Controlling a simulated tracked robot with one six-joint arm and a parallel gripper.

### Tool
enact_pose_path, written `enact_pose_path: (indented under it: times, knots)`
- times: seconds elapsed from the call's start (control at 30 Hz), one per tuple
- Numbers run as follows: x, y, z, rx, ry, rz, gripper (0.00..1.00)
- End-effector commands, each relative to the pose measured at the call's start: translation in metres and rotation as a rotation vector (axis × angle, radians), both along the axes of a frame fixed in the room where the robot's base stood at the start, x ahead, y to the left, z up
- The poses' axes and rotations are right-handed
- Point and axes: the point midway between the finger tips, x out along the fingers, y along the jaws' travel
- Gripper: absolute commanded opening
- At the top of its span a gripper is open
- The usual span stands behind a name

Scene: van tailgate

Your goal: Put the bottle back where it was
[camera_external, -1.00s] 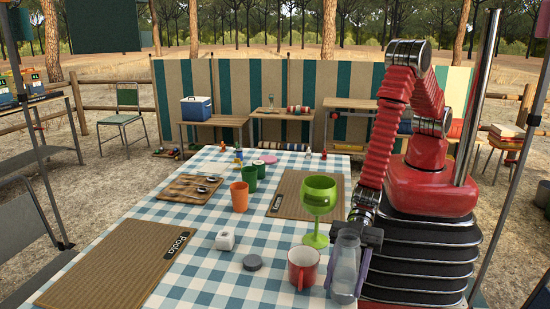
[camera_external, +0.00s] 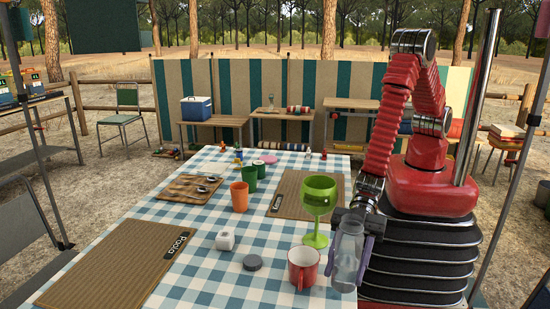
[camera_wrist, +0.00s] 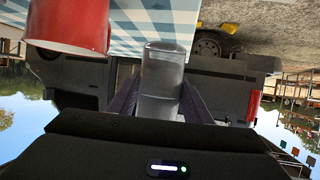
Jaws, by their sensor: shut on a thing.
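A clear, greyish bottle (camera_external: 347,262) is upright at the near right edge of the checked table. My gripper (camera_external: 350,245) is shut on it, with one finger on each side. In the wrist view the bottle (camera_wrist: 162,85) stands between my fingers (camera_wrist: 160,100). In the external view its base appears close to the table's right edge; I cannot tell exactly how high it is above the cloth. A red mug (camera_external: 303,267) stands just left of the bottle, and it shows large in the wrist view (camera_wrist: 70,25).
A green goblet (camera_external: 318,205) stands just behind the bottle. An orange cup (camera_external: 239,196) and wooden boards (camera_external: 305,195) are farther back. The near cloth between the pasta board (camera_external: 115,265) and mug is mostly clear.

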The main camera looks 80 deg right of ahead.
Motion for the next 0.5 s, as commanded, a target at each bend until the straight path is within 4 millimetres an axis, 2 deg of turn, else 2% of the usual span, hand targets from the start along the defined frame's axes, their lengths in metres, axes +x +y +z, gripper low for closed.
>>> enact_pose_path:
  times: [0.03, 0.5]
  knots:
    - [0.0, 0.001, 0.013, 0.005, -0.003, 0.001, 0.13]
    - [0.0, 0.001, 0.104, 0.005, -0.003, 0.001, 0.13]
